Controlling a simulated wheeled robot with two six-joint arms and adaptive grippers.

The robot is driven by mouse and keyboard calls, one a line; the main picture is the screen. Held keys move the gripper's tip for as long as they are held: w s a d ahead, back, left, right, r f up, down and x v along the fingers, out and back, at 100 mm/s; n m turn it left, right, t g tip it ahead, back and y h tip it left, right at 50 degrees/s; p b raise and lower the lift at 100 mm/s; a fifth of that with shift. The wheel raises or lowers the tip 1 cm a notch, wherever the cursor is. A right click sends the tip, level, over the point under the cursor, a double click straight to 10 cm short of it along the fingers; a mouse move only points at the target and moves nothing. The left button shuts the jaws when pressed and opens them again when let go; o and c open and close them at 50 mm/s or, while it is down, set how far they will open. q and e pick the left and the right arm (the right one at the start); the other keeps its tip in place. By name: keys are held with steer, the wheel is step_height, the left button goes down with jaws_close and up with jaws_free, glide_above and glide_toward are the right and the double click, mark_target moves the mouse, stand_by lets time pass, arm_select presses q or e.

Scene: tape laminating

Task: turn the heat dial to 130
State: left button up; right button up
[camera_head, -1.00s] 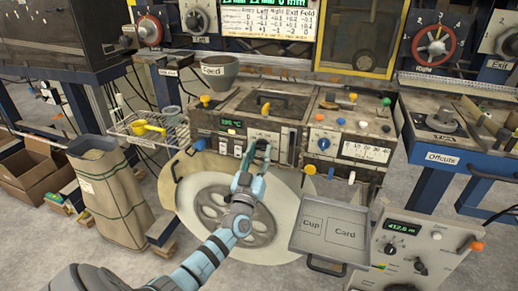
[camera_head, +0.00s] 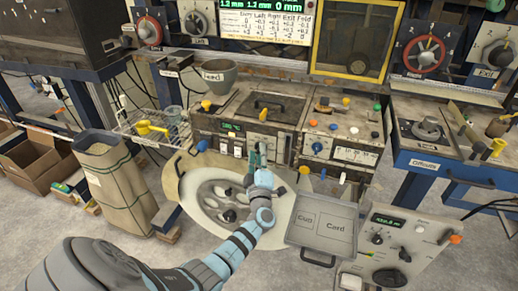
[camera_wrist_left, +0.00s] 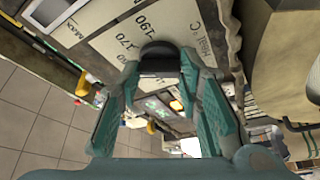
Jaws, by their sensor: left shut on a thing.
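The heat dial is a dark round knob (camera_wrist_left: 160,50) in the left wrist view, on a pale scale plate (camera_wrist_left: 125,30) printed with 170, 190 and MAX. My left gripper (camera_wrist_left: 160,70) has a finger on each side of the knob and is shut on it. In the head view, my left gripper (camera_head: 258,157) is at the front of the middle machine panel and hides the dial. A small green display (camera_head: 231,127) is lit on that panel, its digits too small to read surely. The dial's pointer is hidden. My right gripper is out of view.
White switches (camera_head: 238,150) sit left of the gripper, and a blue knob (camera_head: 317,147) sits to its right. A wire basket (camera_head: 150,130) stands to the left.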

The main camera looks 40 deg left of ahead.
arm_select(q)
steer(key=shift+r+n+g+h+p, duration=0.1)
steer(key=shift+n+g+h+p, duration=0.3)
steer(key=shift+n+p, duration=1.1)
steer(key=shift+r+n+g+h+p, duration=0.2)
steer(key=shift+n+g+p, duration=0.4)
steer(key=shift+n+p, duration=0.8)
steer(key=shift+r+n+g+h+p, duration=0.1)
steer(key=shift+n+g+h+p, duration=0.3)
steer(key=shift+n+p, duration=1.1)
steer(key=shift+f, duration=0.1)
steer(key=o, duration=1.1)
steer(key=shift+o, duration=0.2)
steer(key=v, duration=1.2)
steer(key=shift+w, duration=0.15)
